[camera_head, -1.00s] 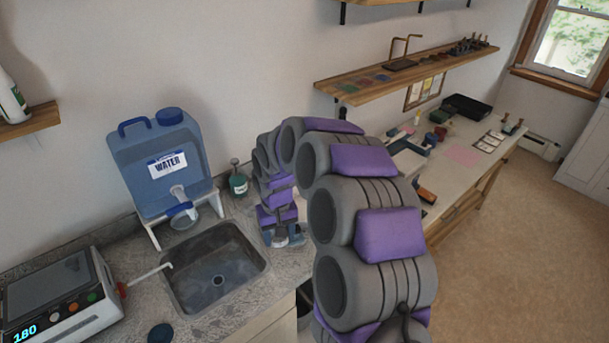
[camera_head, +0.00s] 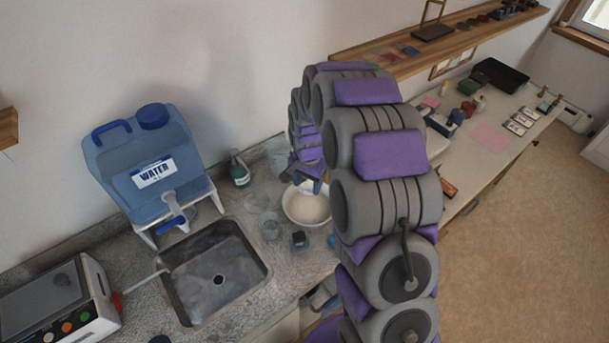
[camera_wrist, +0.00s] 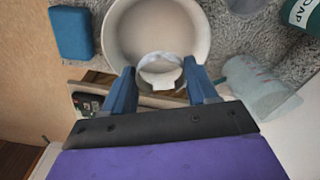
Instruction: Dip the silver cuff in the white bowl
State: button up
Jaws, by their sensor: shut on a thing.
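The white bowl (camera_head: 308,208) stands on the counter to the right of the sink, partly hidden by my arm. It fills the top middle of the wrist view (camera_wrist: 117,35). My gripper (camera_wrist: 160,80), with blue fingers, is shut on the silver cuff (camera_wrist: 160,70), a pale ring-shaped piece between the fingertips. The cuff overlaps the bowl's near part in the wrist view; I cannot tell its height above the bowl. In the head view my gripper (camera_head: 308,182) is at the bowl's back edge, and the cuff cannot be made out.
A green soap bottle (camera_head: 239,170), glass cups (camera_head: 269,226) and a small dark item (camera_head: 299,240) stand near the bowl. A blue sponge (camera_wrist: 71,33) lies left of it in the wrist view. The sink (camera_head: 215,275) and blue water jug (camera_head: 145,160) are further left.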

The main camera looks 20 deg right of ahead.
jog(key=d, duration=0.2)
jog(key=b, duration=0.2)
send_near(307, 209)
jog(key=shift+d+f, duration=0.5)
jog(key=shift+d, duration=0.4)
jog(key=shift+f, duration=0.3)
jog(key=shift+a+f, duration=0.9)
jog(key=shift+f, duration=0.1)
jog(key=shift+d+f, duration=0.35)
jog(key=shift+f, duration=0.25)
jog(key=shift+d+f, duration=0.4)
jog(key=shift+f, duration=0.35)
jog(key=shift+a, duration=0.6)
